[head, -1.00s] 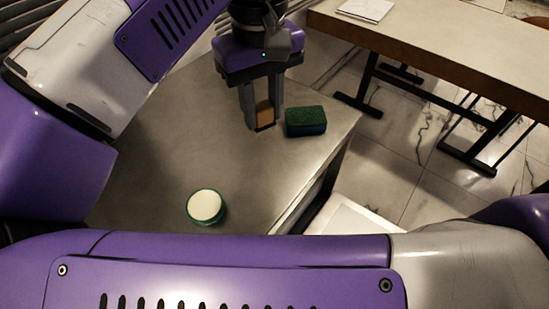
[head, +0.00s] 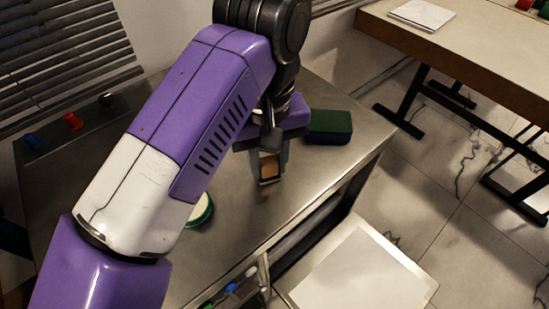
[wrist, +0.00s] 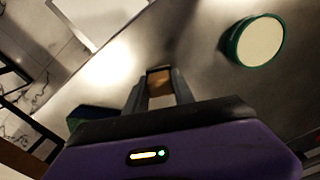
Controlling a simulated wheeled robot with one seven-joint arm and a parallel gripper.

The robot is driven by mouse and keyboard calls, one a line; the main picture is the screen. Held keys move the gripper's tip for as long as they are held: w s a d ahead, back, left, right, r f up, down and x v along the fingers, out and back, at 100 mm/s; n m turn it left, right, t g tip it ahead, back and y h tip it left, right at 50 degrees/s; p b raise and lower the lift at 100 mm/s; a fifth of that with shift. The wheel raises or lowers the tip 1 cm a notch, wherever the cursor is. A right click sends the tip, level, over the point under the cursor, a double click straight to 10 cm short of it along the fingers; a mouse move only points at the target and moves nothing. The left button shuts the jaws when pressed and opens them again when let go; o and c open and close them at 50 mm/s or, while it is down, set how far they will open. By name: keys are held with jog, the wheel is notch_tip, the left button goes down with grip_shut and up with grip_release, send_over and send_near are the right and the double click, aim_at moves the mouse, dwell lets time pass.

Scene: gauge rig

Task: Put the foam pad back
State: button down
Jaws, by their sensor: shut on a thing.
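My gripper (head: 270,179) points down over the metal counter (head: 245,212), with its two fingers shut on a small tan block (head: 268,166). The block also shows between the fingers (wrist: 160,92) in the wrist view. I cannot tell from its look alone whether this block is the foam pad. The head view does not show clearly whether it touches the counter. A dark green block (head: 329,126), like a sponge, lies on the counter behind and right of my gripper, apart from it.
A round white-topped thing with a green rim (head: 203,213) stands front left, partly behind my arm. Small blue (head: 32,141), red (head: 72,121) and black (head: 105,100) things stand at the back left.

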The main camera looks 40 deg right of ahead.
jog(key=shift+f, duration=0.15)
jog(key=c, duration=1.1)
grip_release()
jog(key=shift+o, duration=0.2)
jog(key=shift+r, duration=0.2)
